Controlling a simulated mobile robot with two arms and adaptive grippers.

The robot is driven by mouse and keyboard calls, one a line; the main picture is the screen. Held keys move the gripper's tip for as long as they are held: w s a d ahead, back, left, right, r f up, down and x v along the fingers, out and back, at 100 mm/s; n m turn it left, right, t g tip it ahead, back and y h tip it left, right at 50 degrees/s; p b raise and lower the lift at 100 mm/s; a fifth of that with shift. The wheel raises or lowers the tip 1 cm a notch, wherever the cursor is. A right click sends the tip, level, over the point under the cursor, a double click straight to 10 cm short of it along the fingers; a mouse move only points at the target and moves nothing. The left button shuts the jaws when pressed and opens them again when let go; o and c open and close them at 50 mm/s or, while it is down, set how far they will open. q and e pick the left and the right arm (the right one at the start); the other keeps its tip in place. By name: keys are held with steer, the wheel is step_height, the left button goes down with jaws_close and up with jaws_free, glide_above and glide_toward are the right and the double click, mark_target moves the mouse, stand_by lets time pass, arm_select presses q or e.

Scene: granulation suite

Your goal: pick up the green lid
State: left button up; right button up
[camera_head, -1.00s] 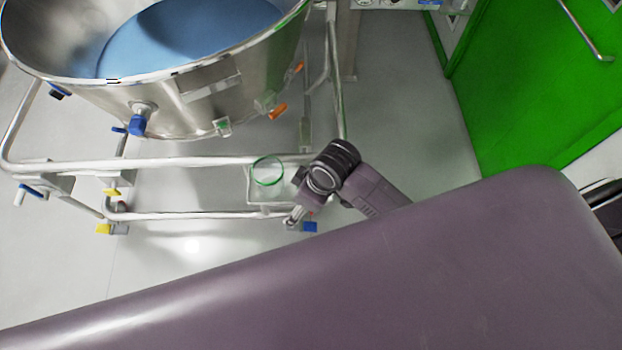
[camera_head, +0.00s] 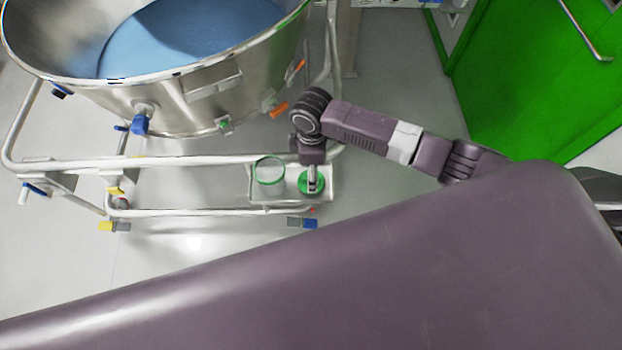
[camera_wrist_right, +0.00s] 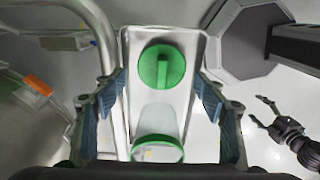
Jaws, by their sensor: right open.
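The green lid (camera_head: 303,182) lies on a small metal tray (camera_head: 287,199) on the cart frame, partly hidden by my right gripper. In the right wrist view the lid (camera_wrist_right: 161,66) is whole, round, with a raised bar across its top. My right gripper (camera_head: 313,187) is over the lid in the head view. In the wrist view its fingers (camera_wrist_right: 160,108) are wide apart, with nothing between them touched. A clear jar with a green rim (camera_head: 269,172) stands beside the lid on the tray. My left gripper (camera_wrist_right: 258,110) shows only in the wrist view, fingers parted and empty.
A large steel vessel (camera_head: 190,105) with blue contents stands on the tubular cart frame (camera_head: 170,163) behind and left of the tray. Cart rails run close along the tray. A green door (camera_head: 540,80) is at the right. Grey floor is open between.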

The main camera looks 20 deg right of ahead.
mark_target(302, 180)
steer(key=shift+s+a+f, duration=0.1)
steer(key=shift+s+f, duration=0.05)
steer(key=shift+f, duration=1.9)
steer(key=c, duration=0.8)
steer(key=shift+r, duration=0.15)
